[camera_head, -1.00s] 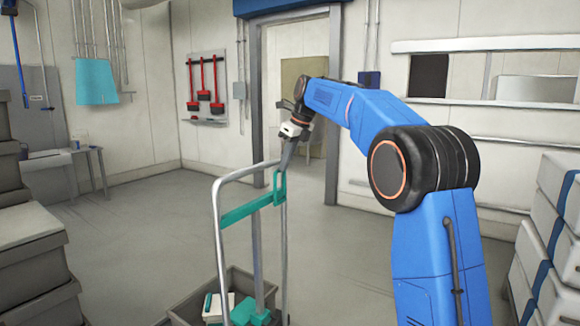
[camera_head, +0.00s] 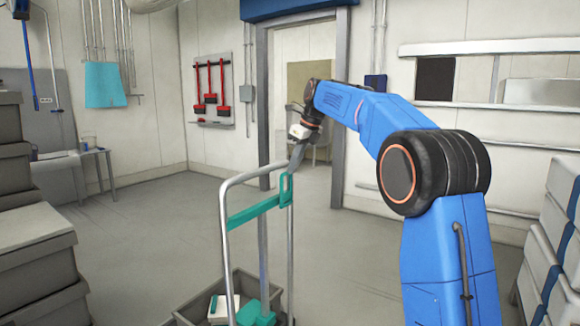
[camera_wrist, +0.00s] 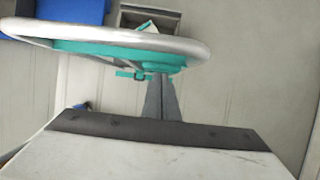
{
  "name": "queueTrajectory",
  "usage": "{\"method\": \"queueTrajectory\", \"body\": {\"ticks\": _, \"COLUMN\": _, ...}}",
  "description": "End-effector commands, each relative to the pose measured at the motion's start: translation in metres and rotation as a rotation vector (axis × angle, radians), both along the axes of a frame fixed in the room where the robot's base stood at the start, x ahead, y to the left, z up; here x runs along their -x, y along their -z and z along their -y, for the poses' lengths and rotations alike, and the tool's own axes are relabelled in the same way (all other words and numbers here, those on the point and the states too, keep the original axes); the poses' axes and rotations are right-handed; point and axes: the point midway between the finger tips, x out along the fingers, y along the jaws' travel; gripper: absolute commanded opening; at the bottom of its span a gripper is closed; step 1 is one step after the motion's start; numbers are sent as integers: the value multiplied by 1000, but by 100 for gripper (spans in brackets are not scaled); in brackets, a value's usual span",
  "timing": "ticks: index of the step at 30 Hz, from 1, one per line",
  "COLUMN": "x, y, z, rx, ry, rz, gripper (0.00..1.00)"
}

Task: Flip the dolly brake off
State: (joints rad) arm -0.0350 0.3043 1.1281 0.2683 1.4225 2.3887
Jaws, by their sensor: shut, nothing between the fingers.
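The dolly has a grey tube handle (camera_head: 250,174) with a teal crossbar (camera_head: 255,212). A teal loop-shaped lever (camera_head: 286,190) stands at the right end of the crossbar, by the right upright. My gripper (camera_head: 294,167) is shut and empty, pointing down at the top right of the handle, close to the lever. Whether it touches is unclear. In the wrist view my gripper's fingers (camera_wrist: 160,98) are together and reach under the curved handle tube (camera_wrist: 110,33). A teal part (camera_wrist: 100,50) lies along that tube. The brake's set position cannot be told.
A grey bin (camera_head: 190,311) with a white-and-teal item (camera_head: 222,308) and a teal part (camera_head: 255,314) sits low at the dolly. Grey crates (camera_head: 35,250) stack at left, white boxes (camera_head: 560,230) at right. A doorway is behind; floor (camera_head: 150,240) is clear left of the dolly.

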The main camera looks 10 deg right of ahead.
Motion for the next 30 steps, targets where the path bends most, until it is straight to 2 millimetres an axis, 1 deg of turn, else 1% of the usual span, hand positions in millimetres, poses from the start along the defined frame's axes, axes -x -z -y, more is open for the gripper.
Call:
{"method": "queueTrajectory", "body": {"ticks": 1, "x": 4, "y": -3, "z": 8, "rx": 0, "ry": 2, "rz": 3, "gripper": 0}}
{"method": "queueTrajectory", "body": {"ticks": 6, "x": 13, "y": -6, "z": 26, "rx": 1, "ry": 1, "rz": 2, "gripper": 0}}
{"method": "queueTrajectory", "body": {"ticks": 14, "x": 13, "y": -40, "z": 25, "rx": 1, "ry": -2, "rz": 7, "gripper": 0}}
{"method": "queueTrajectory", "body": {"ticks": 23, "x": 15, "y": -85, "z": 27, "rx": 1, "ry": -1, "rz": 6, "gripper": 0}}
{"method": "queueTrajectory", "body": {"ticks": 27, "x": 15, "y": -97, "z": 27, "rx": 1, "ry": -2, "rz": 4, "gripper": 0}}
{"method": "queueTrajectory", "body": {"ticks": 30, "x": 15, "y": -103, "z": 27, "rx": 1, "ry": -2, "rz": 4, "gripper": 0}}
